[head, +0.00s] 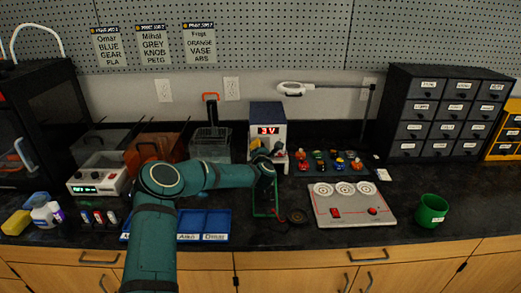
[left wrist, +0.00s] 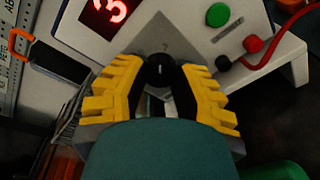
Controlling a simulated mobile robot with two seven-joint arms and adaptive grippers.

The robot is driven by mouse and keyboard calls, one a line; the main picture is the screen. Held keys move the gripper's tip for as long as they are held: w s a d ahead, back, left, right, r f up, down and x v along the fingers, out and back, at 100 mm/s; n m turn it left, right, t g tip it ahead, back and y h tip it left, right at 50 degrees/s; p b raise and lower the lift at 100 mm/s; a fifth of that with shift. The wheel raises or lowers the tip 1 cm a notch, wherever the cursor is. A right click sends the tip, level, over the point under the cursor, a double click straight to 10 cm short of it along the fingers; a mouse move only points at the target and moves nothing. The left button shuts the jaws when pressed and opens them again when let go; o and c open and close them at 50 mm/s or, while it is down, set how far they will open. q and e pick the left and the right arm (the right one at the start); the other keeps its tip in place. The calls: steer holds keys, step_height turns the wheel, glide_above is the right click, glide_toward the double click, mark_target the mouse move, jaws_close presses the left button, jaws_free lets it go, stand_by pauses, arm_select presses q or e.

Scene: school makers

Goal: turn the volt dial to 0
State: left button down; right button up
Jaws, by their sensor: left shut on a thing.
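The power supply (head: 268,112) is a white-fronted box with a dark blue top at the back of the bench, its red display (head: 268,130) reading "3 V". In the left wrist view part of the display (left wrist: 103,14) shows a red 3. The black volt dial (left wrist: 160,68) sits on the front panel below it. My left gripper (left wrist: 161,78) is shut on the dial, with a yellow-padded finger on each side. In the head view my left gripper (head: 264,160) reaches the panel and hides the dial. My right gripper is not in view.
A green button (left wrist: 218,15) and a red lead (left wrist: 275,45) are right of the dial. A grey board (head: 350,212) and green cup (head: 431,210) stand to the right. Blue trays (head: 218,224) lie under my arm. Small coloured parts (head: 338,162) lie right of the supply.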

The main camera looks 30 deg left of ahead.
arm_select(q)
steer(key=shift+a+n+t+h, duration=0.1)
steer(key=shift+n+t+h, duration=0.15)
steer(key=shift+n, duration=1.7)
steer(key=shift+a+n+t+h, duration=0.15)
steer(key=shift+n+h, duration=0.1)
steer(key=shift+n, duration=1.7)
steer(key=shift+d, duration=0.1)
steer(key=shift+f, duration=0.1)
steer(key=c, duration=0.6)
jaws_free()
steer(key=shift+c, duration=0.2)
steer(key=shift+d, duration=0.1)
steer(key=shift+s, duration=0.15)
